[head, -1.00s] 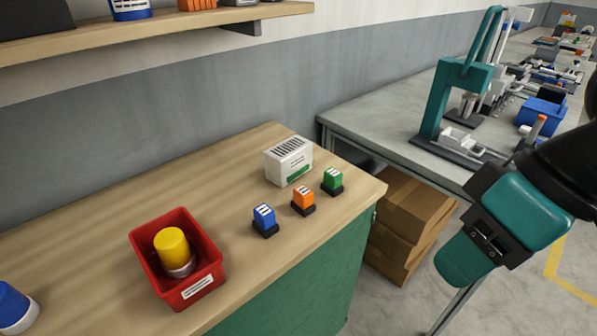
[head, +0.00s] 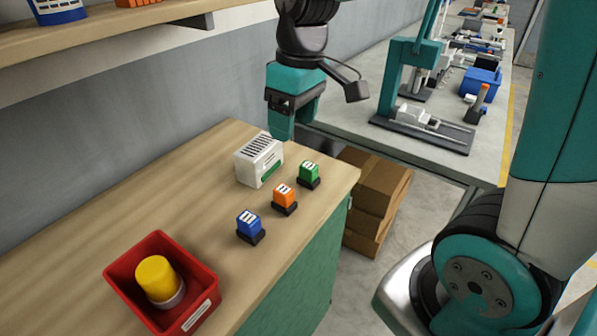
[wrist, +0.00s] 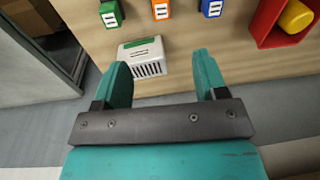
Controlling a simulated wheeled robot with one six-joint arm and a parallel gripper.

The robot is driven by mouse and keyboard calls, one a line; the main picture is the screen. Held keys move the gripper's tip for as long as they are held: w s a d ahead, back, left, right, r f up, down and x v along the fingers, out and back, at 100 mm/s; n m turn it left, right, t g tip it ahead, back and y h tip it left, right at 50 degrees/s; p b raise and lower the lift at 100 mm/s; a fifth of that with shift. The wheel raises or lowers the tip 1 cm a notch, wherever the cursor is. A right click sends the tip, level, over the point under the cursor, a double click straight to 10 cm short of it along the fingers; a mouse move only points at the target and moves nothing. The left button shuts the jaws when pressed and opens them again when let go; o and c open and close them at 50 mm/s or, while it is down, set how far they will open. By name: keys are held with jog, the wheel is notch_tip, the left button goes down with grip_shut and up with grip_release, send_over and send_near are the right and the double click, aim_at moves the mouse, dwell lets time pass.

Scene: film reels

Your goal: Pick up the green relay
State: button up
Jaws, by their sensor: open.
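The green relay (head: 309,172) stands in a black base near the right corner of the wooden bench, at the right end of a row with an orange relay (head: 284,194) and a blue relay (head: 249,224). In the wrist view the green relay (wrist: 111,14) is at the top left, beyond the fingertips. My gripper (head: 281,125) is open and empty, above the back of the bench near the white box. In the wrist view my gripper (wrist: 160,68) shows its two teal fingers spread apart.
A white vented box (head: 259,158) stands behind the relays, close to my gripper. A red bin (head: 115,277) holding a yellow-topped object (head: 157,276) is at the front left. A shelf (head: 150,22) hangs above. A grey table (head: 455,162) stands to the right.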

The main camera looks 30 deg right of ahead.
jog(key=m+h, duration=0.1)
send_over(309, 165)
jog(key=f, duration=1.2)
jog(key=shift+w+a+p, duration=0.15)
jog(key=shift+a+p, duration=0.1)
jog(key=shift+p, duration=0.1)
jog(key=f, duration=0.4)
jog(key=f+p, duration=0.1)
jog(key=f, duration=0.1)
jog(key=shift+d+f, duration=0.15)
jog(key=shift+d, duration=0.1)
jog(key=c, duration=1)
